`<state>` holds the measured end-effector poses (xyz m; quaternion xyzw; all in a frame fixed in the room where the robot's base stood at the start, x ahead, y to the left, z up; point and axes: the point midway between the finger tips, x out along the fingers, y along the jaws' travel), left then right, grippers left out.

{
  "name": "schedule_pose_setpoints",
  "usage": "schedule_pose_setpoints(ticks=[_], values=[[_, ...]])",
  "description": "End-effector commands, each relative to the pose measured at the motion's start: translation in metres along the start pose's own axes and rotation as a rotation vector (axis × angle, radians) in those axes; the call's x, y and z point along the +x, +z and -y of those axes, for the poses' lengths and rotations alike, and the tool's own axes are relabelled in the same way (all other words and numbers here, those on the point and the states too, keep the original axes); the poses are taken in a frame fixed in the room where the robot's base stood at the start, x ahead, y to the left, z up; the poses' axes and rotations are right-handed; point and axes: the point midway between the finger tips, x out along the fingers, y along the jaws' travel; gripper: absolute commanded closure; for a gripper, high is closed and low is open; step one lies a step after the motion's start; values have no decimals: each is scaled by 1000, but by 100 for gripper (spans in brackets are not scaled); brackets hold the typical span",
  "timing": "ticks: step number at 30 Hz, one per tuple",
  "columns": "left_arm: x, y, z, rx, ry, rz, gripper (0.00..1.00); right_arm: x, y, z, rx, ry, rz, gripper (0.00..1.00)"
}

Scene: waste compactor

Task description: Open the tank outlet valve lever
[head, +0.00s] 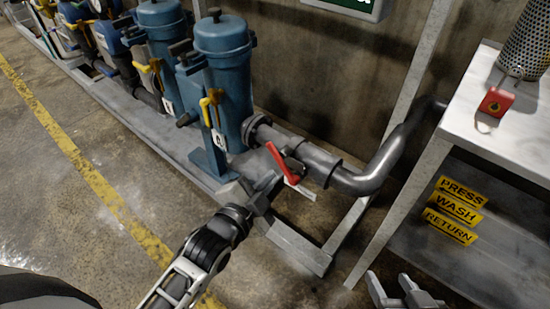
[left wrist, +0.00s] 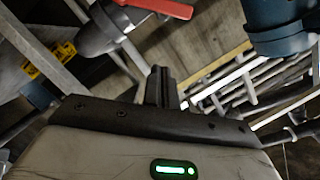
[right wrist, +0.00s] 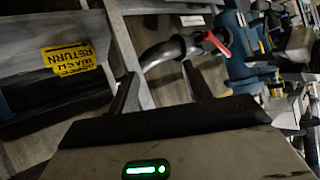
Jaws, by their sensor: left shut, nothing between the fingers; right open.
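The red valve lever (head: 282,162) sits on the grey outlet pipe (head: 310,155) in front of the blue tank; it slants down and to the right. It also shows at the top of the left wrist view (left wrist: 160,7) and, small, in the right wrist view (right wrist: 217,42). My left gripper (head: 272,181) is shut and empty, just below and left of the lever. Its fingers are together in the left wrist view (left wrist: 160,88); I cannot tell whether they touch the lever. My right gripper (head: 390,280) is open and empty, low at the right.
Blue tanks (head: 224,75) with yellow-handled valves (head: 212,98) stand on a grey base frame. A metal bench (head: 480,135) at the right carries a red box (head: 495,102) and a mesh cylinder. Yellow PRESS, WASH and RETURN labels (head: 455,208) sit under it. Open floor lies at left.

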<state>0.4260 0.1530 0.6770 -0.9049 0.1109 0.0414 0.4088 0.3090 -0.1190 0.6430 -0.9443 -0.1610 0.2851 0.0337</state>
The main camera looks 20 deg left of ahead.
Motion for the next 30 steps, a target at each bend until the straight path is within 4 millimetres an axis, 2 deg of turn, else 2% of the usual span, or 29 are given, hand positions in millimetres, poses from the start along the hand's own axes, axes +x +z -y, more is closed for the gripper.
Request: schedule_pose_setpoints(ticks=[5,10,15,18,21,30], values=[[26,1,1,6,-8,-2,100,4,10,0,8,-4,13,50],[64,2,0,3,-7,-1,100,15,26,-1,13,-12,48,50],[98,2,0,1,-4,0,100,27,33,-1,13,-23,66,50],[100,21,-1,7,-2,4,100,33,41,0,18,-33,83,50],[103,31,-1,6,-2,3,100,38,46,2,18,-43,98,50],[105,40,1,3,-3,1,100,43,52,4,18,-52,115,50]])
